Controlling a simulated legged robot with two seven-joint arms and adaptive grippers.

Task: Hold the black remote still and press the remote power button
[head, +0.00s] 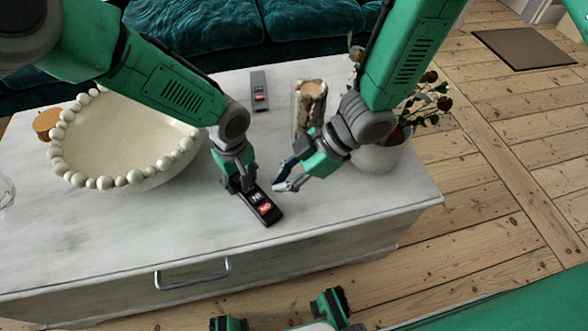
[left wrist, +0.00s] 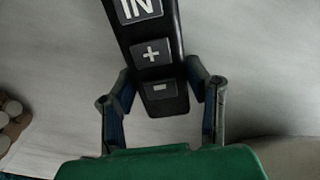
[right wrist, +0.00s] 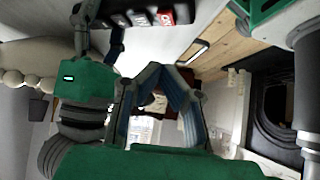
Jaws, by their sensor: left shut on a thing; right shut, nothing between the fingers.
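The black remote (head: 272,219) lies on the pale table top near its front edge, with a red button (head: 265,209) towards its near end. My left gripper (head: 246,190) is shut on the far end of the black remote. In the left wrist view the fingers (left wrist: 161,82) sit on both sides of the remote (left wrist: 158,58), by its plus and minus keys. My right gripper (head: 277,186) is shut and empty, just right of the remote and apart from it. In the right wrist view the red button (right wrist: 166,18) shows at the top, above the right fingers (right wrist: 160,72).
A grey remote (head: 259,92) lies farther back on the table (head: 120,235). A large beaded bowl (head: 120,135) stands left. A wooden candle-like cylinder (head: 310,105) and a white flower pot (head: 382,153) stand behind my right gripper. The front right of the table is clear.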

